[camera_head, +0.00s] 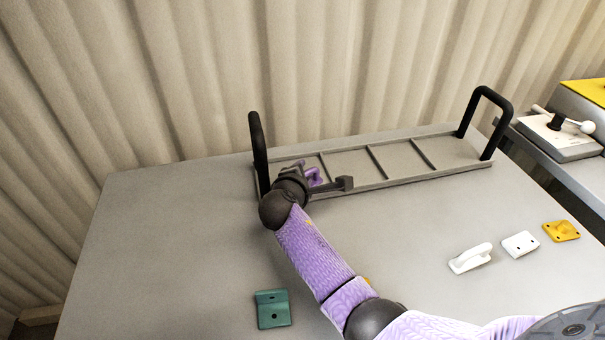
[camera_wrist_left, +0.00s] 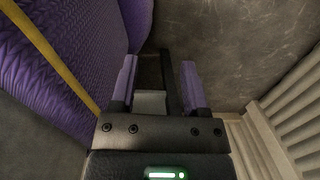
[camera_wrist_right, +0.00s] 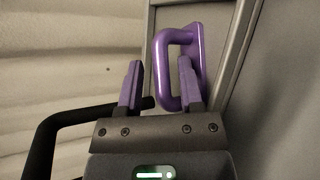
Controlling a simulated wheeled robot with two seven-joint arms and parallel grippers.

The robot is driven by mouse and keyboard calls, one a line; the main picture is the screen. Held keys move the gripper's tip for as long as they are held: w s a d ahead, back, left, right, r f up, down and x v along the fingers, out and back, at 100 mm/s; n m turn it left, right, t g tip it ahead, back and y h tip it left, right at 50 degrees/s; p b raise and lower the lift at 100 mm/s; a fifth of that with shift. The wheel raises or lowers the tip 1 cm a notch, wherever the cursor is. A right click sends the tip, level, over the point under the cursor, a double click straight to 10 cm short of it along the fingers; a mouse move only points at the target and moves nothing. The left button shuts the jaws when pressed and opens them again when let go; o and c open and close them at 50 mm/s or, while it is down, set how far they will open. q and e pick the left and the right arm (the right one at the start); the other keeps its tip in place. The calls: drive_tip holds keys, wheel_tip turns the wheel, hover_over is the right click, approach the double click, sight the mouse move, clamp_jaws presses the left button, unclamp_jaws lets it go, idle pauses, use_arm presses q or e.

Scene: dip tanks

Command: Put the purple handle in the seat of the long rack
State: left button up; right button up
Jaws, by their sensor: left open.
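The purple handle (camera_wrist_right: 161,78) shows in the right wrist view as a loop on a flat base, beside the grey rails of the long rack (camera_head: 400,180). My right gripper (camera_head: 318,180) is at the rack's left end. Its fingers (camera_wrist_right: 160,90) stand apart on either side of the handle's bar, with a gap showing on the left. I cannot tell whether the handle's base is fully in a seat. In the head view the gripper mostly hides the handle. My left gripper (camera_wrist_left: 158,85) is open and empty, outside the head view.
Black end loops (camera_head: 257,150) stand at both rack ends. A teal bracket (camera_head: 272,308) lies near the table front. A white handle (camera_head: 470,258), a white plate (camera_head: 520,244) and a yellow plate (camera_head: 561,231) lie at right. The table's left side is clear. A curtain wall stands behind.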

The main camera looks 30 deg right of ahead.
drive_tip(key=shift+s+a+r+p, duration=0.15)
drive_tip(key=shift+r+p, duration=0.05)
drive_tip(key=shift+p, duration=0.1)
drive_tip(key=p+v, duration=0.4)
drive_tip(key=v, duration=0.6)
drive_tip(key=shift+s+a+r+p, duration=0.2)
drive_tip(key=shift+r+p, duration=0.05)
drive_tip(key=shift+p, duration=0.15)
drive_tip(key=shift+s+a, duration=0.2)
drive_tip(key=shift+s, duration=0.05)
use_arm(q)
wheel_tip(320, 180, up, 5)
drive_tip(key=w+d+t, duration=0.1)
drive_tip(key=w+d, duration=0.1)
drive_tip(key=shift+w+h, duration=0.3)
